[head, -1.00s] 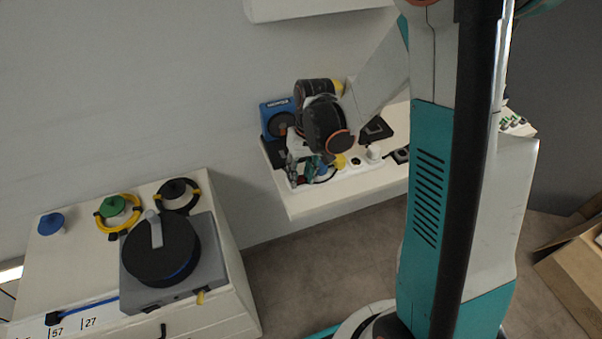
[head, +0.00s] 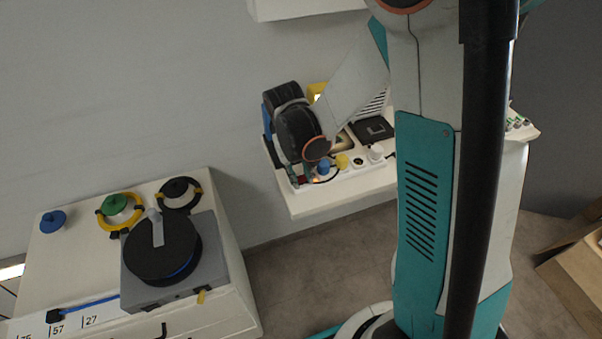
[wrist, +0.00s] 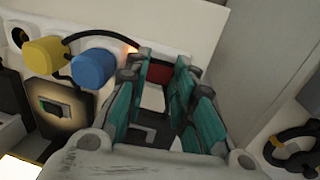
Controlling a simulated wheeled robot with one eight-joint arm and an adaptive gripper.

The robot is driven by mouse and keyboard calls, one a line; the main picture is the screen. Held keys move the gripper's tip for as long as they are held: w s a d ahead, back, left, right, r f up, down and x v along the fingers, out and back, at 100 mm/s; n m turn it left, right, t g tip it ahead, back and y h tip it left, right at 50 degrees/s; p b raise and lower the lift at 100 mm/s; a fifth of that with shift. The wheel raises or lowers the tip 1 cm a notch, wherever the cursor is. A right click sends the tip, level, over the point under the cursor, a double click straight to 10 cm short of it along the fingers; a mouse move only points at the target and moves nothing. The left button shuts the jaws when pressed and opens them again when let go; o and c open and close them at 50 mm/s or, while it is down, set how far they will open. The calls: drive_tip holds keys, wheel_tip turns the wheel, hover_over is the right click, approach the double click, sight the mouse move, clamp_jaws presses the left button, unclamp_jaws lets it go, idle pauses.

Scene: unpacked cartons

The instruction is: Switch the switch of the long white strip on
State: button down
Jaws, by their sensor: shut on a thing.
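The long white strip (head: 351,172) lies along the front of the white shelf. It carries a blue plug (head: 323,168), also in the wrist view (wrist: 93,69), and a yellow plug (head: 342,161), also in the wrist view (wrist: 45,55). The red switch (wrist: 158,73) is at the strip's end beside the blue plug. A small orange glow (wrist: 131,48) shows there. My gripper (wrist: 161,62) has its teal fingers on either side of the red switch and is shut on it. In the head view my wrist hides most of the fingers.
A black cable runs over the plugs. A dark device with a small screen (wrist: 60,108) stands close to the fingers. A white plug (head: 375,153) is farther along the strip. A separate cabinet at left bears a grey box with a black disc (head: 160,250).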

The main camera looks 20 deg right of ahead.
drive_tip(key=c, duration=1.6)
unclamp_jaws()
drive_tip(key=shift+c, duration=0.2)
drive_tip(key=shift+r, duration=0.1)
wheel_tip(320, 180, up, 12)
drive_tip(key=a, duration=0.1)
drive_tip(key=shift+a, duration=0.35)
drive_tip(key=s+d+r+t, duration=0.1)
drive_tip(key=s+r+t, duration=0.2)
drive_tip(key=s, duration=0.4)
drive_tip(key=s+d+r+t+y, duration=0.1)
drive_tip(key=s+r+t, duration=0.3)
drive_tip(key=s, duration=0.3)
drive_tip(key=shift+s+r+y, duration=0.25)
drive_tip(key=shift+r+y, duration=0.05)
drive_tip(key=shift+r, duration=0.25)
